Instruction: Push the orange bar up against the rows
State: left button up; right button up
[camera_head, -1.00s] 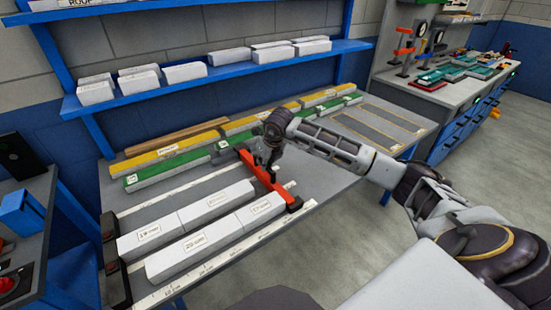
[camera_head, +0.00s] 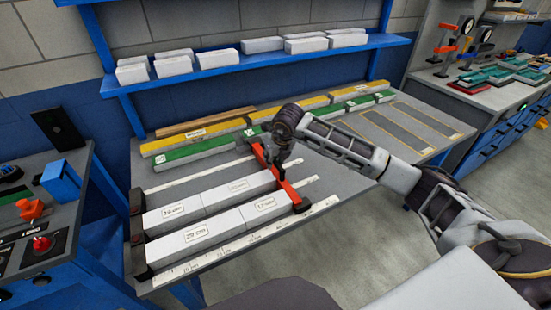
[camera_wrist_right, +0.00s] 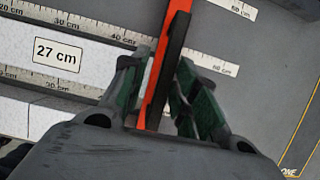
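The orange bar (camera_head: 291,192) lies across the right ends of two rows of white blocks on the grey table. The back row (camera_head: 169,221) and the front row (camera_head: 198,248) each hold labelled blocks end to end. My right gripper (camera_head: 272,155) is at the far part of the bar. In the right wrist view, its green-padded fingers (camera_wrist_right: 160,90) stand on either side of the orange bar (camera_wrist_right: 158,85) and appear closed on it. A block labelled 27 cm (camera_wrist_right: 90,60) lies left of it. Whether the bar touches both row ends is unclear. My left gripper is not in view.
White rulers (camera_head: 238,246) run along the rows. Green bars (camera_head: 196,151) and yellow bars (camera_head: 180,143) lie behind. Dark stops (camera_head: 137,230) stand at the rows' left ends. A blue shelf (camera_head: 250,62) with white blocks is above.

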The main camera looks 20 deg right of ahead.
jog(key=shift+d+r, duration=0.1)
jog(key=shift+d, duration=0.05)
jog(key=shift+r, duration=0.2)
jog(key=v, duration=1.1)
jog(key=shift+r, duration=0.2)
jog(key=shift+s, duration=0.15)
dwell(0.4)
